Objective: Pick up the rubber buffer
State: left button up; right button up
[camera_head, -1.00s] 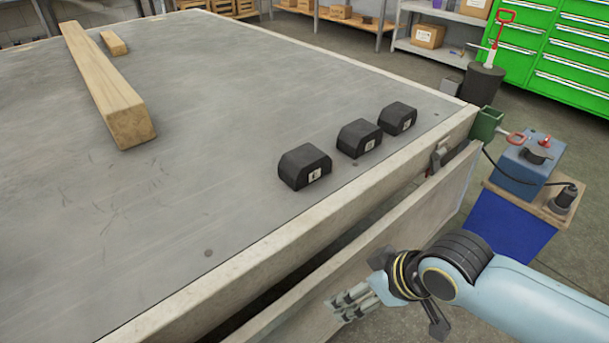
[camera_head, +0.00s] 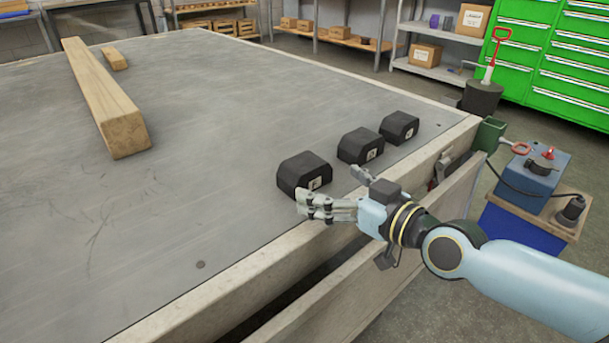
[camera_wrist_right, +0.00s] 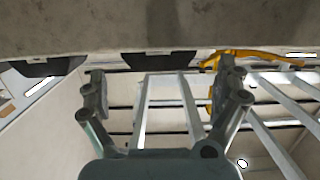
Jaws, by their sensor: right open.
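Three black rubber buffers with small white labels stand in a row on the grey trailer bed: the near one (camera_head: 303,171), the middle one (camera_head: 359,146) and the far one (camera_head: 399,128). My right gripper (camera_head: 332,190) is open and empty at the bed's right edge, beside the near buffer, its fingers pointing left. One finger overlaps the near buffer's lower front in the head view; I cannot tell whether they touch. In the right wrist view the two fingers (camera_wrist_right: 161,88) are spread wide, and dark shapes show partly hidden past a pale edge. My left gripper is not in view.
A long timber beam (camera_head: 104,98) and a small wood block (camera_head: 114,59) lie on the bed at the left. The bed's raised pale rim (camera_head: 255,262) runs beneath my right gripper. A blue box (camera_head: 536,178) stands on a stand at right. The bed's middle is clear.

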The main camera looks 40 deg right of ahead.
aim_at(315, 175)
jog(key=w, duration=0.4)
jog(key=w+b, duration=0.1)
jog(key=w, duration=0.1)
jog(key=shift+a+f, duration=0.15)
jog(key=shift+f, duration=0.25)
jog(key=shift+c, duration=0.4)
jog(key=c, duration=1.1)
jog(key=shift+c, duration=0.2)
jog(key=shift+r, duration=0.15)
